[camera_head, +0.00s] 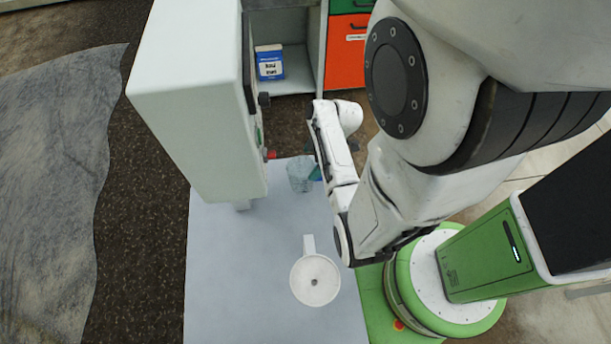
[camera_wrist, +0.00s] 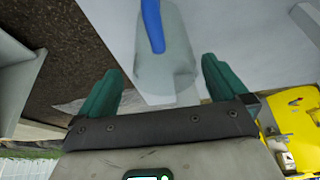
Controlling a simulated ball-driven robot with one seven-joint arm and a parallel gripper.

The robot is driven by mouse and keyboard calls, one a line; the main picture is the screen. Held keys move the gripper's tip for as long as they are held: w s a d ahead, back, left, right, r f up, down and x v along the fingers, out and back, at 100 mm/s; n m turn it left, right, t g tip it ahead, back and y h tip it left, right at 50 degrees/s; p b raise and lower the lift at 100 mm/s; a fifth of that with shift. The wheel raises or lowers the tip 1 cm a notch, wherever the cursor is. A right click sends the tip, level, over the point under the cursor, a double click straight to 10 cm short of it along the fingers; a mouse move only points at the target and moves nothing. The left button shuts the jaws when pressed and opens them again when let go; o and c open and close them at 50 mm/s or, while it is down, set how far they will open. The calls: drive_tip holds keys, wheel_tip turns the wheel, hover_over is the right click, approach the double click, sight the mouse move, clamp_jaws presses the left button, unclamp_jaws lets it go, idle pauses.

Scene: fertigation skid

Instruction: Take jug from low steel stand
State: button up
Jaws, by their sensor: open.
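The jug is a translucent grey vessel (camera_head: 300,174) on the low steel stand (camera_head: 225,290), beside the white cabinet. In the wrist view the jug (camera_wrist: 168,60) shows a blue handle and lies between the two green fingers of my gripper (camera_wrist: 160,82). The fingers are apart, with some space on each side of the jug. In the head view only a bit of teal fingertip of my gripper (camera_head: 316,173) shows, right beside the jug; my arm hides the rest. I cannot tell whether a finger touches it.
A white round vessel with a handle (camera_head: 315,280) stands on the stand nearer the bottom. A white cabinet (camera_head: 195,100) with knobs rises on the left of the jug. A blue-and-white box (camera_head: 270,62) sits in a shelf behind. Yellow items (camera_wrist: 290,120) show at right.

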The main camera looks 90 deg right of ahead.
sight(308, 169)
drive_tip(key=shift+s+x, duration=0.1)
drive_tip(key=shift+x, duration=1.2)
drive_tip(key=shift+s+x, duration=0.15)
drive_tip(key=shift+x, duration=1.1)
drive_tip(key=shift+a+f, duration=0.1)
drive_tip(key=shift+c, duration=0.5)
drive_tip(key=c, duration=0.7)
